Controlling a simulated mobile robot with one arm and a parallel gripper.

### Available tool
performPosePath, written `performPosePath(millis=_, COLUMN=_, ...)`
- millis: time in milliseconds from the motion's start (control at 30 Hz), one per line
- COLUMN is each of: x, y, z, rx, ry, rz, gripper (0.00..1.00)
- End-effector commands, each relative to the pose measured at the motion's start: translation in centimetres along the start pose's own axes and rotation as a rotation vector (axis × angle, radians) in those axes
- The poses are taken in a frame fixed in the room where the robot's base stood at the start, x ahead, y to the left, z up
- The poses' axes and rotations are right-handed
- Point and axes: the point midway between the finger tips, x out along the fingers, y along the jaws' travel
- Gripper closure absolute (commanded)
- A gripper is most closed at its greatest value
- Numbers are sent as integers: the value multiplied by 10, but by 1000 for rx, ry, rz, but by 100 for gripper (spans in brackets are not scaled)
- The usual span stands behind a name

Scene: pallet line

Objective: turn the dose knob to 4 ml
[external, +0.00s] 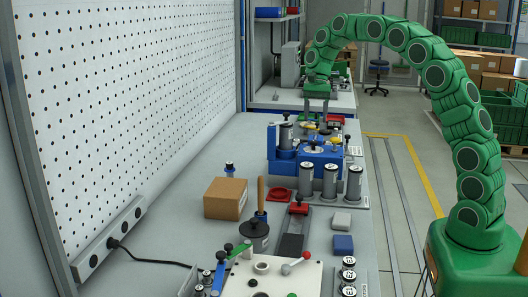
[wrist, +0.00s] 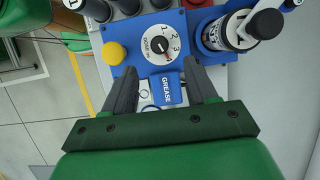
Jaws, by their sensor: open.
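The dose dial (wrist: 150,36) is a white disc marked with ml numbers on a blue panel (wrist: 129,28) in the wrist view. The dose knob (wrist: 160,45) sits at its centre, small, with a red mark on its lower right side; I cannot read the exact setting. My gripper (wrist: 160,67) is open, its dark fingers apart on either side, just short of the dial and empty. In the external view my gripper (external: 316,117) points down over the blue dispenser (external: 313,160).
A yellow button (wrist: 114,53) is left of the dial. A blue GREASE block (wrist: 166,88) lies between the fingers in the wrist view.

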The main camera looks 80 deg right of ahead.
Motion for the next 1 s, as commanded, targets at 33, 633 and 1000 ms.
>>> performPosePath(millis=33, x=0, y=0, z=-1, rx=1, ry=-7, rz=-1, gripper=43)
performPosePath(millis=633, x=54, y=2, z=1, rx=3, ry=-13, rz=6, gripper=43)
performPosePath(millis=1000, x=79, y=1, z=1, rx=1, ry=-10, rz=2, gripper=43)
